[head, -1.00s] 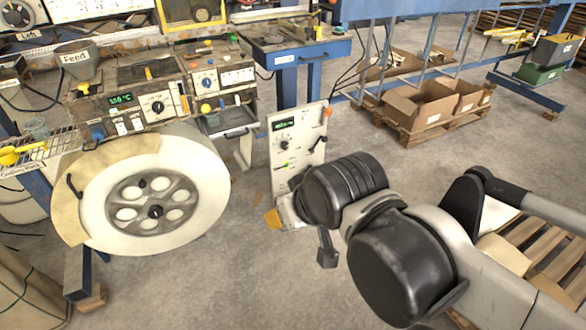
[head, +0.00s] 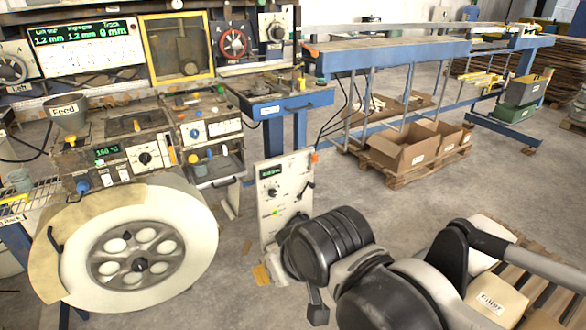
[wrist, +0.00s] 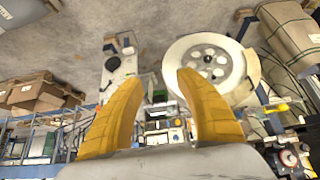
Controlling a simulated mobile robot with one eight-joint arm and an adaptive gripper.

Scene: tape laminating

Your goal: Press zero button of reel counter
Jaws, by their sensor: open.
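A white upright panel (head: 288,190) with a small green display (head: 270,173), a black knob and a lever stands in the middle of the head view. It looks like the reel counter, but its labels are too small to read. I cannot make out a zero button. In the wrist view the panel (wrist: 120,68) shows upside down, beyond and left of the gap between the fingers. My gripper (wrist: 158,78) is open and empty, with two yellow fingers apart. In the head view my black wrist hides most of the gripper, close in front of the panel's lower right.
A large white reel (head: 135,245) hangs left of the panel, below a control box (head: 120,150). A blue table (head: 285,100) stands behind. Cardboard boxes (head: 405,148) on a pallet lie back right. Bare floor lies between the panel and the boxes.

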